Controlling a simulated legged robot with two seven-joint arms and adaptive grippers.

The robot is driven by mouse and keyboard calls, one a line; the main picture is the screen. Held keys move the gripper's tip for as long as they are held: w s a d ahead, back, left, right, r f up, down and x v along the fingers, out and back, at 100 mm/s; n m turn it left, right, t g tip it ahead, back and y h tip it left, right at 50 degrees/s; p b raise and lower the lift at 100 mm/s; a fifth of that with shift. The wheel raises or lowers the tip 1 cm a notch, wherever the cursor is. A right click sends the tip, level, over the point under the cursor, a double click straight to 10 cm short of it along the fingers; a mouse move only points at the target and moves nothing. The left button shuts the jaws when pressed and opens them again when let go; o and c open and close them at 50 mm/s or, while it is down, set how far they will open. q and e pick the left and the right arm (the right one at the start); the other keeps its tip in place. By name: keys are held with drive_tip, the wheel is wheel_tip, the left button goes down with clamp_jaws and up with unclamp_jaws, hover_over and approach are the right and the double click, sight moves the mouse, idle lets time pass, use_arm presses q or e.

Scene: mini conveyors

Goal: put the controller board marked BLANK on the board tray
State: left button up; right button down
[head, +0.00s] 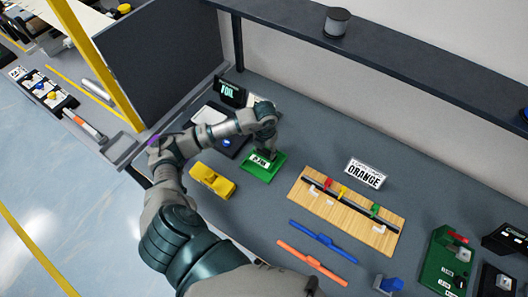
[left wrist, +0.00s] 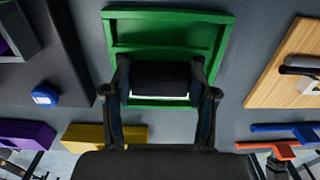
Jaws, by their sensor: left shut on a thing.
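My left gripper (head: 266,152) points down over a shallow green tray (head: 262,174) with a raised rim. A white label with black print (head: 259,160) shows at the gripper's tip, too small to read surely. In the left wrist view the fingers (left wrist: 161,85) are shut on a dark block (left wrist: 160,76). The block sits over the near part of the green tray (left wrist: 165,33); whether it touches the tray floor I cannot tell. I cannot read BLANK on any piece. My right gripper is not in view.
A yellow block (head: 212,181) lies left of the green tray. A dark mat (head: 238,147) lies behind it, near a FOIL sign (head: 232,92). A wooden board (head: 345,212) with coloured clips, an ORANGE sign (head: 365,173), blue and orange bars (head: 312,262), and a green fixture (head: 440,265) stand right.

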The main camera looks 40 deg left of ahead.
sight(267, 151)
use_arm(q)
drive_tip(key=shift+d+f, duration=0.4)
drive_tip(key=shift+f, duration=0.25)
drive_tip(key=shift+d, duration=0.45)
drive_tip(key=o, duration=1.3)
drive_tip(key=shift+a, duration=0.2)
drive_tip(key=shift+o, duration=0.2)
drive_tip(key=shift+a+f, duration=0.15)
drive_tip(key=shift+a, duration=0.3)
drive_tip(key=shift+a+f, duration=0.1)
drive_tip(key=shift+a, duration=0.1)
drive_tip(key=shift+d, duration=0.15)
drive_tip(key=r, duration=1.1)
drive_tip(key=shift+d, duration=0.2)
drive_tip(key=shift+a+r, duration=0.15)
drive_tip(key=shift+r, duration=0.45)
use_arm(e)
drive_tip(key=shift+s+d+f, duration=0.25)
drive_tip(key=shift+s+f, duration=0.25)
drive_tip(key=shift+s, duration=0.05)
